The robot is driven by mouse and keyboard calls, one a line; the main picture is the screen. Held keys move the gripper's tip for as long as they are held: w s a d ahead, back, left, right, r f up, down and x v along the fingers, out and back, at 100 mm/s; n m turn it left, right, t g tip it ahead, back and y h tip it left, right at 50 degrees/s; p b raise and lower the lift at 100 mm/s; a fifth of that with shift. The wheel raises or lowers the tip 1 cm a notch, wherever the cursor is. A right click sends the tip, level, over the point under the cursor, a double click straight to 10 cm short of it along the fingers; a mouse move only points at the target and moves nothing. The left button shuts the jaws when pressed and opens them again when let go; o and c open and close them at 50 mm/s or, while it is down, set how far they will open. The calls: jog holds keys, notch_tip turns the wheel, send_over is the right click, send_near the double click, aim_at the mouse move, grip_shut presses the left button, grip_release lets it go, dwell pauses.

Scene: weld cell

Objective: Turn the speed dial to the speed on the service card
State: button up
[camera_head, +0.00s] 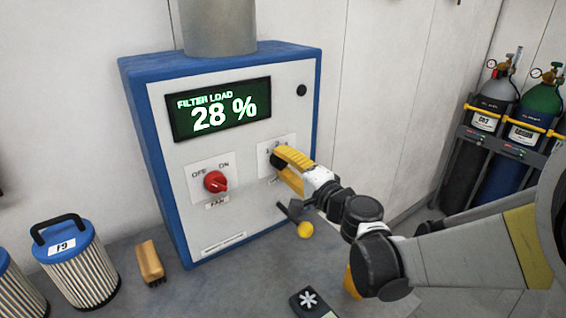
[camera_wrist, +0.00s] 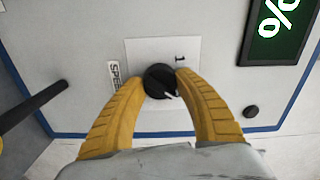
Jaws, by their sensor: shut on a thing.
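The speed dial (camera_wrist: 159,80) is a round black knob on a white plate, in the middle of the wrist view. A pale pointer line on it points to the lower right there. A "1" shows on the plate, and part of a "SPEED" label (camera_wrist: 114,78) shows beside it; the other marks are hidden. My gripper (camera_wrist: 161,82) has its two yellow fingers shut on the dial's sides. In the head view my gripper (camera_head: 281,161) reaches the panel and covers most of the dial. I cannot make out a service card.
The blue and white filter unit (camera_head: 168,140) has a "FILTER LOAD 28 %" screen (camera_head: 219,109), a red fan switch (camera_head: 215,181) and a yellow-knobbed lever (camera_head: 305,230) below my gripper. A filter cartridge (camera_head: 78,268), a wooden brush (camera_head: 150,262) and gas bottles (camera_head: 531,110) stand around.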

jog(key=shift+m, duration=0.8)
jog(key=o, duration=1.2)
jog(key=v, duration=1.2)
